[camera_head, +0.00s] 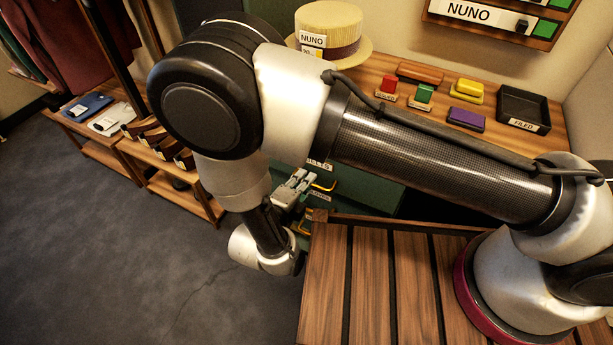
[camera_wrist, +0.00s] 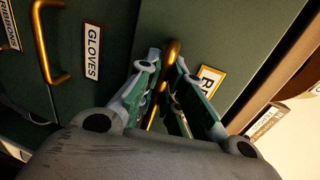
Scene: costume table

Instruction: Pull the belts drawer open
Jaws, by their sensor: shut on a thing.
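The belts drawer is the top drawer of a green cabinet (camera_head: 360,188). Its label (camera_head: 318,163) is partly hidden by my arm in the head view. In the wrist view the label (camera_wrist: 210,78) is partly covered by a finger. My gripper (camera_head: 306,178) is at the drawer front. In the wrist view its two fingers (camera_wrist: 168,68) are shut around the brass handle (camera_wrist: 172,52) beside that label. I cannot make out a clear gap around the drawer front.
The gloves drawer label (camera_wrist: 92,52) and its brass handle (camera_wrist: 46,45) are beside the grip in the wrist view. A slatted wooden surface (camera_head: 370,280) is at the front. A straw hat (camera_head: 328,25) stands on the tabletop. Open carpet (camera_head: 110,250) lies left.

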